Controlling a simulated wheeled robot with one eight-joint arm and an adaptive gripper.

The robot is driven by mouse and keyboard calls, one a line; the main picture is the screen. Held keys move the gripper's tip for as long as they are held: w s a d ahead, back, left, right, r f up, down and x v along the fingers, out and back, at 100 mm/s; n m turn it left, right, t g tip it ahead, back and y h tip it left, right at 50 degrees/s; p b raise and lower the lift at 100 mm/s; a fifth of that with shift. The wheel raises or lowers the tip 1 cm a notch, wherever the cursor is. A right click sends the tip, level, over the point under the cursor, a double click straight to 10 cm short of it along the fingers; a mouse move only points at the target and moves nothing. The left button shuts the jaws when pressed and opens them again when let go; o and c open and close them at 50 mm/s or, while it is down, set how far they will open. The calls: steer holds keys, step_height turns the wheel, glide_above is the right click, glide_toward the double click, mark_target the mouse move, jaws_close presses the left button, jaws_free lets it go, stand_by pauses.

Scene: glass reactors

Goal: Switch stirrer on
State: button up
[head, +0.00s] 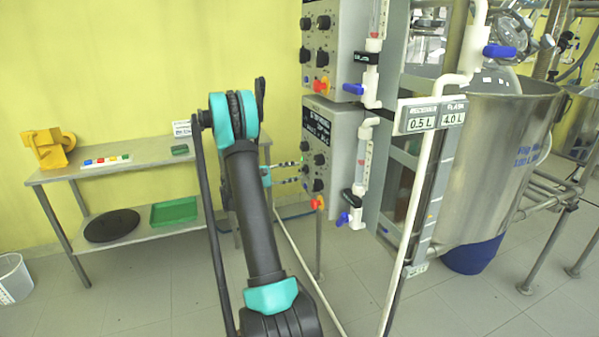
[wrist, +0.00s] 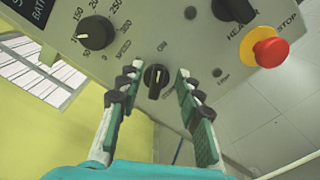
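The lower grey control box (head: 321,112) stands right of centre in the head view, with several knobs on its front. In the wrist view its panel (wrist: 165,25) fills the top. A small black rotary switch (wrist: 155,81) with a white pointer line sits at mid-panel, with "ON" printed near it. My gripper (wrist: 158,70) is open, its two fingers on either side of this switch with a gap on both sides. Whether the fingertips touch the panel I cannot tell. In the head view my gripper (head: 299,171) is at the box's front, partly hidden by my arm.
A red stop button (wrist: 270,52) and the black heater knob (wrist: 236,8) lie right of the switch; a speed dial (wrist: 95,33) lies left. A similar box (head: 330,45) is above. A glass tube (head: 364,160) and steel vessel (head: 497,150) stand right. A side table (head: 120,165) stands left.

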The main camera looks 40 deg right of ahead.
steer(key=v, duration=0.9)
steer(key=shift+s, duration=0.1)
